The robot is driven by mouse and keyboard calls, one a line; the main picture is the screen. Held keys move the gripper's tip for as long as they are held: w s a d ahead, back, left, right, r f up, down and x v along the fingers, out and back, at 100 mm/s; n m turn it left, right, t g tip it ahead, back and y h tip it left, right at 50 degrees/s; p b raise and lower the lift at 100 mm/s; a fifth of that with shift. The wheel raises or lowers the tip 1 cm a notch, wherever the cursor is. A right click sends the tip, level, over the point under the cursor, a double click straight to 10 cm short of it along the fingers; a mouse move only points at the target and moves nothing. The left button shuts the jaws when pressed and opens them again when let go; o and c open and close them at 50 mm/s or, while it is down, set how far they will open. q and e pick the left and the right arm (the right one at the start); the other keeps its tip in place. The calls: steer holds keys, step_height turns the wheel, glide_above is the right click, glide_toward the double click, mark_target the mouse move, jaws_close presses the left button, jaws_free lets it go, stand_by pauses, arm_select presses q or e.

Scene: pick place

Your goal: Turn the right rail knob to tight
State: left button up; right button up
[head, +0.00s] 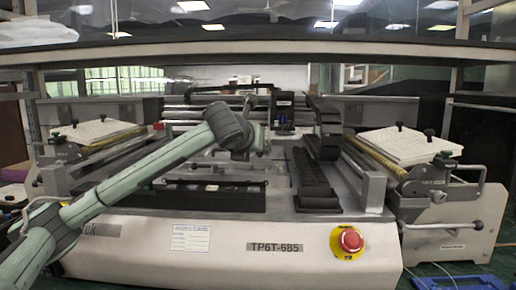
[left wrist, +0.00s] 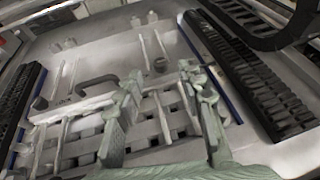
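The grey and white machine (head: 215,238) fills the middle of the head view. My left arm reaches over it from the left; its wrist hides most of the left gripper there. In the left wrist view the two pale green fingers of my left gripper (left wrist: 160,78) are apart with nothing held between them. They are above the slotted bed with pale rails (left wrist: 150,125). A small dark round knob (left wrist: 160,65) shows just beyond the fingertips, apart from them as far as I can tell. I cannot tell which knob is the right rail knob, or its setting. My right gripper is not in view.
A black cable chain (head: 315,180) runs along the right of the bed. A red stop button (head: 351,240) is on the front panel. A side unit with a white plate (head: 408,145) and black knobs stands at right. A shelf (head: 270,48) spans above.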

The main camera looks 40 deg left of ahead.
mark_target(260, 154)
arm_select(q)
steer(key=shift+x, duration=1.7)
steer(key=shift+c, duration=0.5)
jaws_close()
